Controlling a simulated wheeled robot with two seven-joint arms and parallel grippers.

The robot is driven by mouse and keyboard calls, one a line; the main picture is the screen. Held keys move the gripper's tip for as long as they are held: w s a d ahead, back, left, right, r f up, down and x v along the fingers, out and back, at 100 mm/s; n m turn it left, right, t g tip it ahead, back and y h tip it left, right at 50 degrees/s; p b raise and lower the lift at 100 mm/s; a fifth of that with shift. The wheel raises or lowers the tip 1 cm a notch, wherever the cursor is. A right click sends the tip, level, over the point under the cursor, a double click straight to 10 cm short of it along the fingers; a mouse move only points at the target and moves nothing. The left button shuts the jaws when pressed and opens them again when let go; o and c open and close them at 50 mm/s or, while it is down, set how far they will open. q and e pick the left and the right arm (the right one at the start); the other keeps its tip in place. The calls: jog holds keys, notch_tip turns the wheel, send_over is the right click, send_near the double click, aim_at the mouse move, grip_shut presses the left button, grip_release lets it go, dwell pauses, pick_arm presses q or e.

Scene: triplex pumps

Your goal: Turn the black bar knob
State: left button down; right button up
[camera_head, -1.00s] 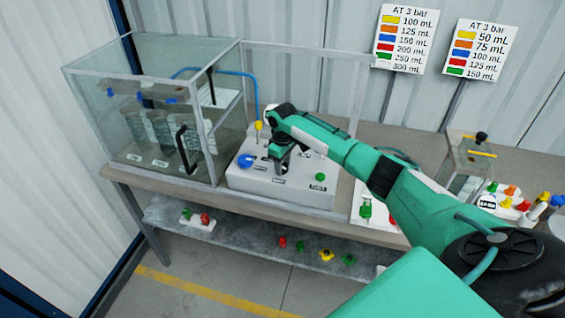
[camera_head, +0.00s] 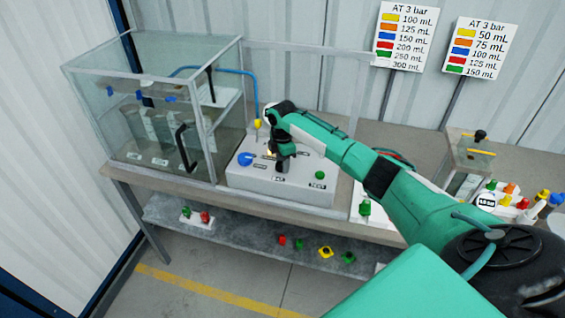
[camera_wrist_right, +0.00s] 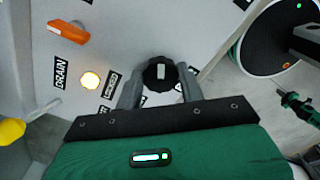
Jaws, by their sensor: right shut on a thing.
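The black bar knob (camera_wrist_right: 160,72) is a round, lobed black knob with a pale bar mark. It sits on the white control box (camera_head: 262,180), and in the right wrist view it shows between my fingertips. My right gripper (camera_head: 282,166) points down onto the top of the box; in the wrist view its two grey fingers (camera_wrist_right: 159,82) stand on either side of the knob and are shut on it. In the head view my gripper hides the knob. My left gripper is in neither view.
A blue knob (camera_head: 246,159), a green button (camera_head: 320,175) and a yellow knob (camera_head: 257,124) are on or near the box. A lit lamp (camera_wrist_right: 90,80) and an orange handle (camera_wrist_right: 68,32) show in the wrist view. A glass tank (camera_head: 150,120) stands left.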

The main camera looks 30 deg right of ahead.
aim_at(281, 164)
jog(key=n+b, duration=0.1)
jog(key=n, duration=0.5)
jog(key=shift+w, duration=0.15)
jog(key=n+b, duration=0.1)
jog(key=n, duration=0.5)
jog(key=shift+w+r, duration=0.1)
jog(key=shift+n, duration=0.3)
jog(key=o, duration=1)
notch_tip(281, 164, up, 14)
jog(key=b, duration=0.4)
